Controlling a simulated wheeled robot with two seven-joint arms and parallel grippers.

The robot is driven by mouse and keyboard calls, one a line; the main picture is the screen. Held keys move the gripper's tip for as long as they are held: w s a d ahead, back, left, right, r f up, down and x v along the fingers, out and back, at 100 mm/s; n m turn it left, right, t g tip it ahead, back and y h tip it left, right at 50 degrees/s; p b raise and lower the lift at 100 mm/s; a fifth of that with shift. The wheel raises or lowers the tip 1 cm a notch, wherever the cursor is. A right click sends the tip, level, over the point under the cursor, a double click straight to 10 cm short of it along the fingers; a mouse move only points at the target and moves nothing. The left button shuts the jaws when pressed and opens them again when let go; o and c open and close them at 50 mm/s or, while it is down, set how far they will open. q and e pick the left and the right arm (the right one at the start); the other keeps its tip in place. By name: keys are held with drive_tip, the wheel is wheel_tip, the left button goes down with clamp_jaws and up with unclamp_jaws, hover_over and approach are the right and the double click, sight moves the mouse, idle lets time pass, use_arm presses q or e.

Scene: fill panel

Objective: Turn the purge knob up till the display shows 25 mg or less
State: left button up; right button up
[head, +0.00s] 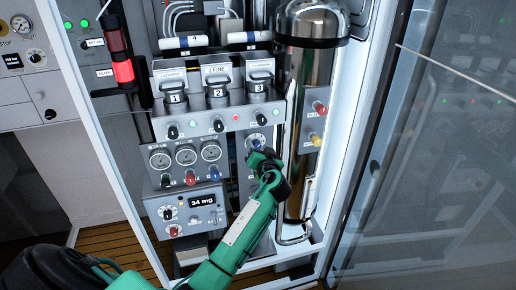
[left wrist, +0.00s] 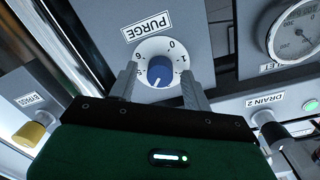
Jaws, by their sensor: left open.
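The purge knob (left wrist: 160,71) is blue on a white numbered dial under a PURGE label, seen upside down in the left wrist view. In the head view its white dial (head: 257,140) shows just above my left gripper, partly hidden. My left gripper (head: 261,157) is open. In the left wrist view its two fingers (left wrist: 162,85) stand on either side of the knob, with a gap at each side; I cannot tell how deep they reach. The display (head: 202,200) reads 34 mg. My right gripper is not in view.
A yellow bypass knob (left wrist: 32,135) and a drain 2 knob (left wrist: 272,135) flank the purge knob. Gauges (head: 186,154) sit to its left. A shiny cylinder (head: 303,110) stands close on the right. A glass door (head: 440,150) is at far right.

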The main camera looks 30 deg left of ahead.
use_arm(q)
drive_tip(key=b+v, duration=0.3)
drive_tip(key=v, duration=1)
drive_tip(key=shift+b, duration=0.3)
drive_tip(key=shift+s+d, duration=0.1)
drive_tip(key=shift+d, duration=0.05)
drive_tip(key=shift+f, duration=0.1)
